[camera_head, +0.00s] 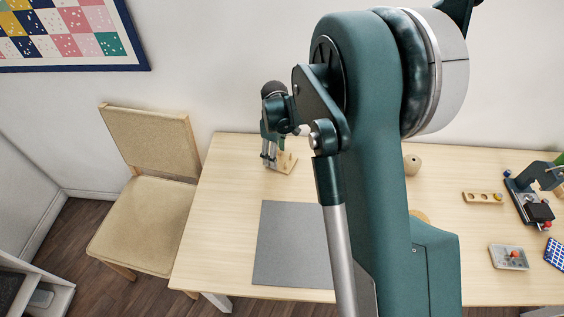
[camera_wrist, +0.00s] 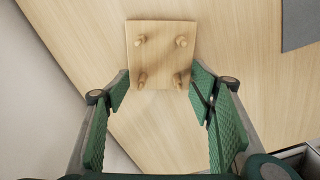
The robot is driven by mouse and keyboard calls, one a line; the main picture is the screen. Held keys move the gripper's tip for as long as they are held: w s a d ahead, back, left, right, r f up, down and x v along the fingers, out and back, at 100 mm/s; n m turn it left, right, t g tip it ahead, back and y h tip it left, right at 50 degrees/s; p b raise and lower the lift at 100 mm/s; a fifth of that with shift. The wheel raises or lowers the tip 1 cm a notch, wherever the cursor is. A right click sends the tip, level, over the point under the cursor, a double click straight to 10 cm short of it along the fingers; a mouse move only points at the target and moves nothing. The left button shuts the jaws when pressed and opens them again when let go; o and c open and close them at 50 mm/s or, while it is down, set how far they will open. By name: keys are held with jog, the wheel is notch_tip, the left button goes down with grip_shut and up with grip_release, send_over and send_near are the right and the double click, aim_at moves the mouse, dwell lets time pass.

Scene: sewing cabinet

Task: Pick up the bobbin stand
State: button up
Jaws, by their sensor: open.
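The bobbin stand (camera_head: 282,162) is a small light-wood square base with several upright pegs, standing near the back left of the table in the head view. In the wrist view the bobbin stand (camera_wrist: 161,60) lies ahead of the fingers, its near edge close to the gap between the fingertips. My gripper (camera_head: 270,150) is above and beside the stand at its left in the head view, and partly hides it. In the wrist view my gripper (camera_wrist: 158,90) is open, with green ridged pads wide apart and nothing held between them.
The light wood table (camera_head: 225,220) carries a grey mat (camera_head: 290,245) in front of the stand. A chair (camera_head: 145,200) is at the left. At the right are a wooden block with holes (camera_head: 483,198), a clear box (camera_head: 508,257) and a dark machine (camera_head: 530,203). My arm hides the table's middle.

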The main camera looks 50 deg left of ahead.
jog(key=shift+c, duration=0.2)
jog(key=c, duration=1)
jog(key=shift+r, duration=0.1)
jog(key=shift+r+p, duration=0.65)
jog(key=shift+r, duration=4.25)
